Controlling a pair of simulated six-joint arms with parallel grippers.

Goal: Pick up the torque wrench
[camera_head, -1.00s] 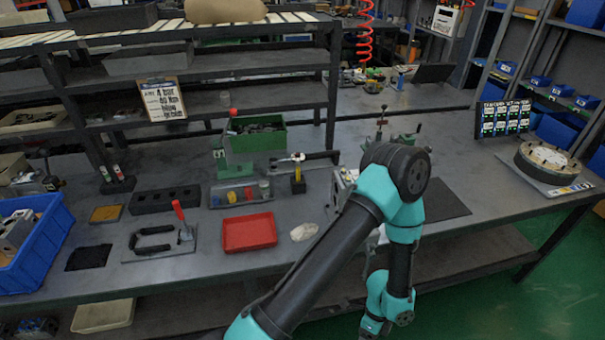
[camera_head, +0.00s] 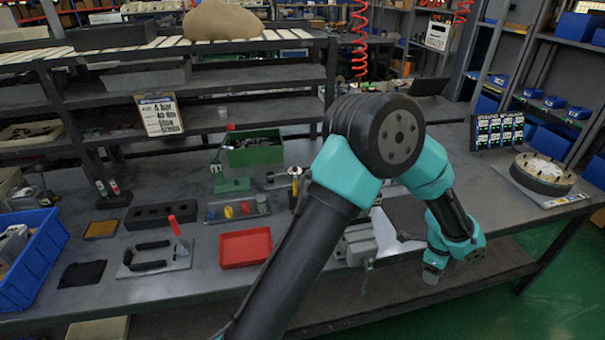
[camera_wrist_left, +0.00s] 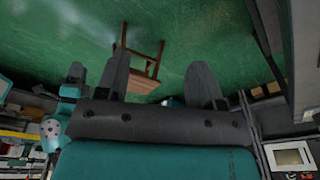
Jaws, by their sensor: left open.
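The torque wrench (camera_head: 295,171) appears to rest on a small yellow-and-black stand (camera_head: 294,188) at the middle of the bench. Only its silver head end shows in the head view; my left arm hides the rest. My left gripper (camera_head: 431,277) hangs beyond the front edge of the bench, to the right of the wrench and well apart from it. In the left wrist view my left gripper (camera_wrist_left: 160,82) is open and empty, with green floor behind its fingers. My right gripper is not seen.
A red tray (camera_head: 245,248), a green bin (camera_head: 255,150) and a blue crate (camera_head: 30,255) stand on the bench left of my arm. A grey vise-like block (camera_head: 358,243) is near the front edge. A round flange (camera_head: 543,172) sits at the right. A wooden stool (camera_wrist_left: 140,70) shows on the floor.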

